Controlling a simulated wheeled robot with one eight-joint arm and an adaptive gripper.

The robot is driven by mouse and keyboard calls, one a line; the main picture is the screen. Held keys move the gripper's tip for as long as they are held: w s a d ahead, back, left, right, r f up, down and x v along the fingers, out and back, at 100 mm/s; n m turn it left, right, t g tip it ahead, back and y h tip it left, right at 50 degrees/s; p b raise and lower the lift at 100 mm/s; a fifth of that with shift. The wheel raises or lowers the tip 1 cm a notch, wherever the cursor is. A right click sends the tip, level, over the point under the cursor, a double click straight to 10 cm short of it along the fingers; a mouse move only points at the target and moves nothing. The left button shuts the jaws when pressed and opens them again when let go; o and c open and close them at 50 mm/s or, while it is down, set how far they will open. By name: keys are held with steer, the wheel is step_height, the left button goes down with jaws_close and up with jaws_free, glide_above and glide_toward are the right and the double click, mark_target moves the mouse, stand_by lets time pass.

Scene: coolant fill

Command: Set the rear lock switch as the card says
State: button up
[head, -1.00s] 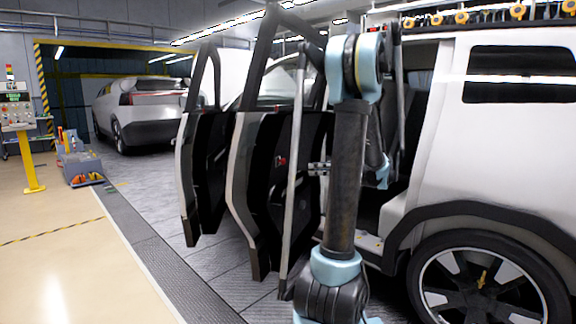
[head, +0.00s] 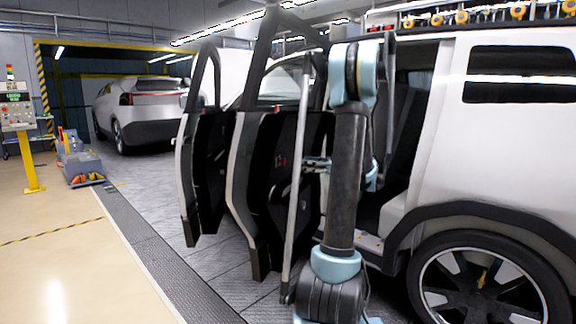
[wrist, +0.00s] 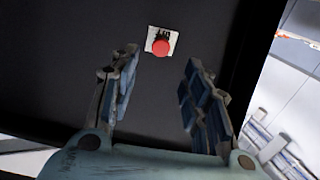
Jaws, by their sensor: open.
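The rear lock switch appears as a round red knob (wrist: 160,48) on a small pale plate with dark markings, set in a dark door panel (wrist: 60,60). Its setting cannot be read. In the head view a small red spot (head: 281,161) shows on the inner side of the open rear door (head: 262,200). My gripper (wrist: 161,60) is open and empty, with the knob showing between and just beyond its fingertips. No contact with the knob shows. In the head view my gripper (head: 317,165) is beside the door's inner face, partly hidden by my arm. No card can be made out.
The open front door (head: 205,170) stands beyond the rear door. The white car body (head: 440,150) and its rear wheel (head: 485,280) are close on the right. A yellow-post control stand (head: 30,150) and a grey tool bin (head: 80,165) are at left.

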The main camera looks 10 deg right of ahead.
mark_target(285, 161)
steer(key=x, duration=0.8)
steer(key=shift+w+a, duration=0.15)
steer(key=shift+a, duration=0.15)
